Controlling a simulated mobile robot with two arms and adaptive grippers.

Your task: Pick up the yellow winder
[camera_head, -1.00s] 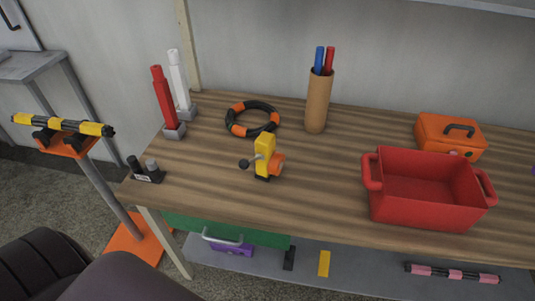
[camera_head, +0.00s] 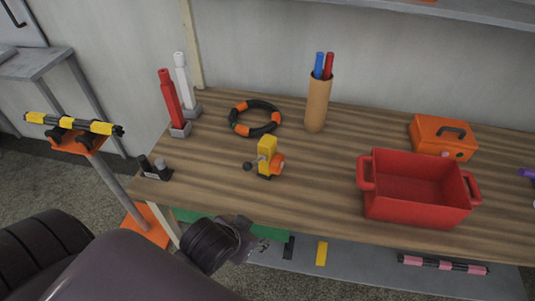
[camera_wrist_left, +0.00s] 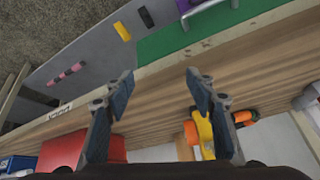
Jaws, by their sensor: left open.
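The yellow winder (camera_head: 266,156) stands upright on the wooden table, with an orange part on its right side and a dark knob on its left. In the left wrist view the winder (camera_wrist_left: 204,136) shows at the lower right, partly hidden behind one finger. My left gripper (camera_wrist_left: 160,82) is open with nothing between its fingers. In the head view the left gripper (camera_head: 245,240) is in front of the table's front edge, nearer than the winder and apart from it. My right gripper is not in view.
An orange-black ring (camera_head: 255,118) lies behind the winder, and a brown pen holder (camera_head: 317,102) stands behind right. A red bin (camera_head: 415,210) is at right. Red (camera_head: 171,97) and white (camera_head: 182,78) posts stand at left. The table around the winder is clear.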

